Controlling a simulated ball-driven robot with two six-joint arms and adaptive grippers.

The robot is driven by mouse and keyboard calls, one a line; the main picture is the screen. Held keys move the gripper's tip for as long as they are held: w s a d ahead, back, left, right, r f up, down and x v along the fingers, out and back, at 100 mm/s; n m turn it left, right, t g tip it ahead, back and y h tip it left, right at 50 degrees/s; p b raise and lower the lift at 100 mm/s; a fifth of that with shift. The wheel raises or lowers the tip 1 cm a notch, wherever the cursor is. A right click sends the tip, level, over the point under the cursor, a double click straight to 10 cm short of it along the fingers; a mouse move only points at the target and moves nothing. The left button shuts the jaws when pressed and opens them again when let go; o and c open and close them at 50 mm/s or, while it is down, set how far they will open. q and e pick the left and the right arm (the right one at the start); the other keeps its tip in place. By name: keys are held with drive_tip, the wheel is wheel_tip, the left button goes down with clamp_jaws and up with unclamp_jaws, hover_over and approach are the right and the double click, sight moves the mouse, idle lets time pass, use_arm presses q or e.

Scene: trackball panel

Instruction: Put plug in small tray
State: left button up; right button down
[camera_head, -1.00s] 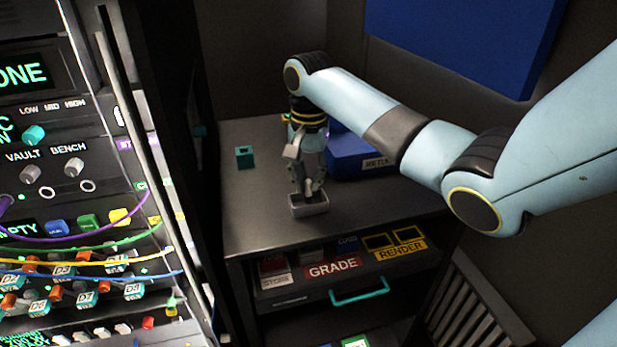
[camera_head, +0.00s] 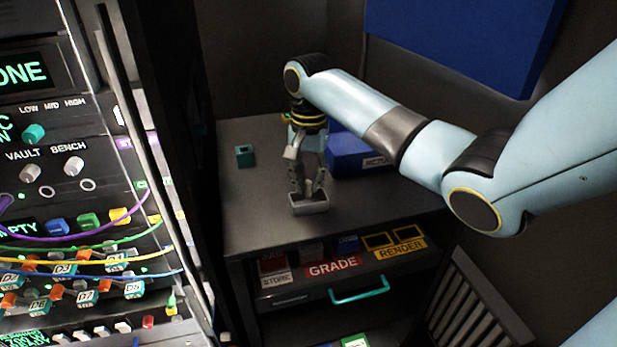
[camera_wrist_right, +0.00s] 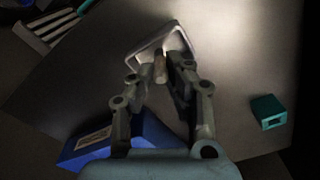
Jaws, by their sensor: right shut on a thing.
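The small tray (camera_head: 312,208) is a shallow grey tray with a pale rim on the dark bench top, near its front edge. My right gripper (camera_head: 308,190) points down right over it, with its fingertips close to the rim. In the right wrist view my right gripper (camera_wrist_right: 161,72) is shut on the plug (camera_wrist_right: 160,64), a small tan-grey cylinder. The plug's end is over or inside the small tray (camera_wrist_right: 176,25); I cannot tell whether it touches the floor. The fingers mostly hide the plug in the head view. My left gripper is not in view.
A teal block (camera_head: 244,157) with a socket stands left of the tray. A blue box (camera_head: 350,158) stands behind right. Below is an open drawer with labelled bins and a teal handle (camera_head: 360,291). A cabled control panel (camera_head: 70,215) stands at left.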

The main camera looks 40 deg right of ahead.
drive_tip(key=shift+f, duration=0.4)
drive_tip(key=c, duration=1.2)
unclamp_jaws()
wheel_tip(320, 180, up, 8)
drive_tip(key=shift+f, duration=0.25)
